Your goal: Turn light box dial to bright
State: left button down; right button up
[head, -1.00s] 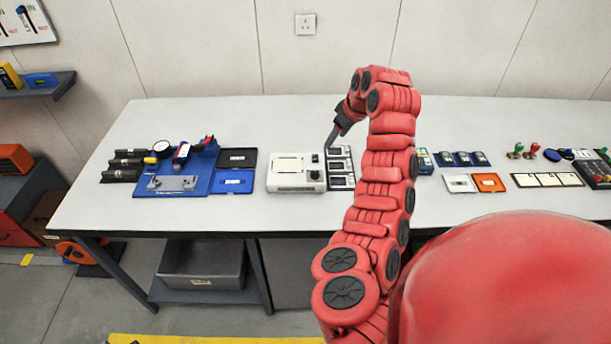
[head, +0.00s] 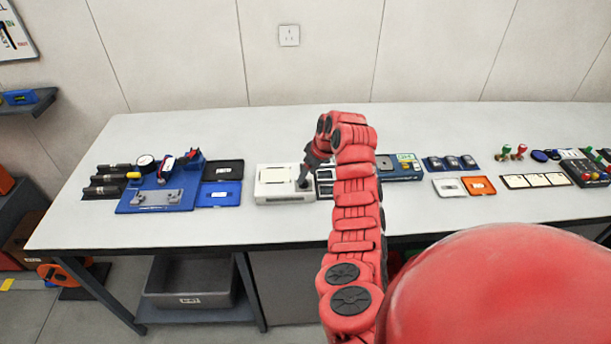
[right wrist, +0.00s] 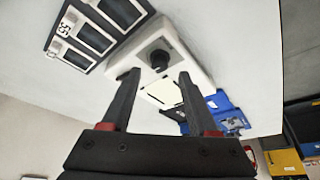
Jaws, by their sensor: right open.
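The light box (head: 275,184) is a cream-white box on the bench, left of my right arm in the head view. In the right wrist view the light box (right wrist: 190,50) carries a black round dial (right wrist: 159,59). My right gripper (right wrist: 159,74) is open, with one finger on each side just short of the dial in the picture. I cannot tell whether the fingers touch it. My left gripper is not in view.
A dark panel with several framed cards (right wrist: 97,35) lies beside the light box. A blue tray (head: 219,193) and a blue fixture board (head: 158,202) lie to its left. More boxes and cards lie to the right. The bench (head: 250,125) is clear behind.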

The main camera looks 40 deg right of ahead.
aim_at(306, 182)
jog(key=shift+x, duration=1.6)
grip_shut()
